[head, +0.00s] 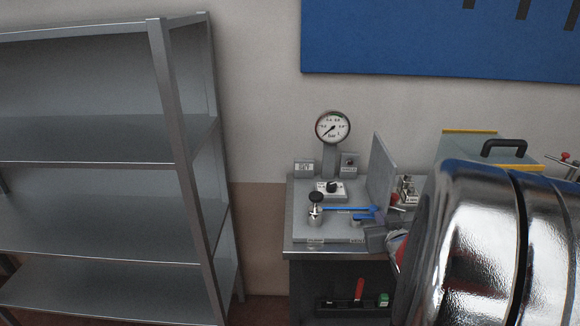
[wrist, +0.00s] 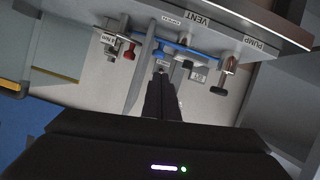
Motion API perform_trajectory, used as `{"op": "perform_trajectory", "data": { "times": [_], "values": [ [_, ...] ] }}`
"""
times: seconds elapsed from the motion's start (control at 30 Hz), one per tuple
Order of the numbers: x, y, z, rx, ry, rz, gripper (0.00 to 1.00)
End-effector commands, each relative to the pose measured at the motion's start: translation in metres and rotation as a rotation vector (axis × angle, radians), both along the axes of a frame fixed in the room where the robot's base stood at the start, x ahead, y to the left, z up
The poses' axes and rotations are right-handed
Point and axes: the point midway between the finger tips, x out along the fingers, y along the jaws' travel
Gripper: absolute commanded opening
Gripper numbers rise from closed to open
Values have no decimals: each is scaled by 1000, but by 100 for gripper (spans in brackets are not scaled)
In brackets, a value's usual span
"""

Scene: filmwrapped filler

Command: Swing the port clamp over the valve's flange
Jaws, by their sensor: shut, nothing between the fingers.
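A small metal valve (head: 315,214) with a dark round knob stands upright on the bench panel; it shows at the right in the wrist view (wrist: 230,66). A long blue bar (head: 345,209) runs beside it toward the blue parts on the right, and also shows in the wrist view (wrist: 190,49). I cannot tell which blue part is the port clamp, and the flange is too small to make out. My gripper's dark fingers (wrist: 162,72) are shut and empty, with their tips close to the blue bar's left end in the wrist view. In the head view they are partly hidden.
A pressure gauge (head: 332,127) stands behind the valve, and an upright grey plate (head: 381,172) to its right. A red knob (wrist: 130,52) is left of my fingers. A grey shelf unit (head: 180,170) stands at left. A shiny rounded body blocks the head view's lower right.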

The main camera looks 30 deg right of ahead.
Motion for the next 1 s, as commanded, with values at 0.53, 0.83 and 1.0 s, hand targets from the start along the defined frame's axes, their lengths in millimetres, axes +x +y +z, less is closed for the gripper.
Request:
{"op": "perform_trajectory", "data": {
  "times": [0.53,0.83,1.0],
  "values": [
    [-72,-55,-25,20,-299,7,0],
    [-74,-55,-24,20,-316,11,0],
    [-73,-56,-24,20,-315,12,0]
  ]
}}
